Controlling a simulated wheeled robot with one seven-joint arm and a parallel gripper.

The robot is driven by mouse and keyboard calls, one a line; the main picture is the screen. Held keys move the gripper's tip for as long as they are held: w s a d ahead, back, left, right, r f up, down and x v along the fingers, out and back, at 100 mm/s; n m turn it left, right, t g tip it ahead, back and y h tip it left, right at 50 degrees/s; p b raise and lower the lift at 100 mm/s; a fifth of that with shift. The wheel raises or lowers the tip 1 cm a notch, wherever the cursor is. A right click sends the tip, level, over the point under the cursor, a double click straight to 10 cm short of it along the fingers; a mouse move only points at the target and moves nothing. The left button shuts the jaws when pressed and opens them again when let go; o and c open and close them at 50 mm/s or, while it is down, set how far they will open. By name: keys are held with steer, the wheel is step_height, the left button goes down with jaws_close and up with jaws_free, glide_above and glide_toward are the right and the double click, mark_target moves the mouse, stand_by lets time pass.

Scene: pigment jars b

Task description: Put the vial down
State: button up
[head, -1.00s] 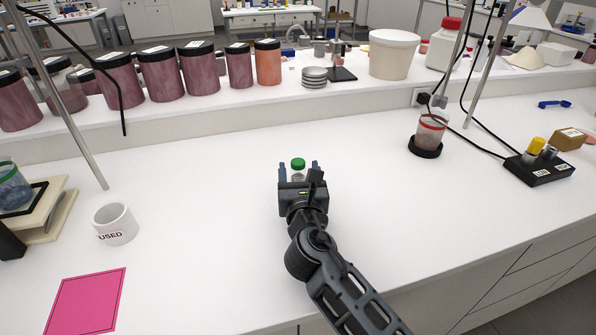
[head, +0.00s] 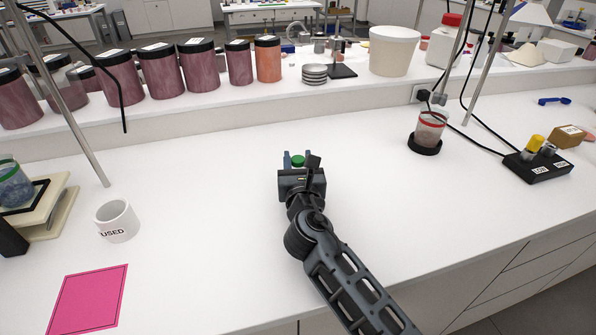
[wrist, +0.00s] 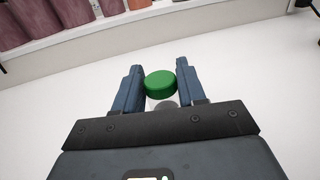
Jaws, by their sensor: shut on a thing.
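The vial (head: 298,161) shows mostly as its green cap, just beyond my gripper in the head view. In the wrist view the green cap (wrist: 160,83) stands between the two blue fingers, with a bit of clear body below it. My gripper (head: 297,162) is shut on the vial over the middle of the white bench (head: 380,205). The fingers also show in the wrist view (wrist: 160,86). The vial looks about upright. Its lower part is hidden by my gripper, so I cannot tell if it touches the bench.
A white mug marked USED (head: 117,221) and a pink sheet (head: 88,298) are at the left. A red-rimmed jar on a black base (head: 430,130) and a black block with vials (head: 538,167) are at the right. The bench around my gripper is clear.

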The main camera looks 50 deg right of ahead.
mark_target(300, 159)
steer(key=shift+c, duration=1.2)
steer(key=shift+r, duration=0.5)
step_height(300, 159, up, 4)
steer(key=shift+s+d+f+p, duration=0.1)
steer(key=shift+d+p, duration=0.05)
steer(key=shift+p, duration=0.6)
steer(key=s+d+r+p, duration=0.1)
steer(key=s+d+r, duration=0.5)
steer(key=d, duration=0.3)
steer(key=shift+s+r, duration=0.15)
steer(key=shift+s, duration=0.3)
steer(key=shift+a, duration=0.1)
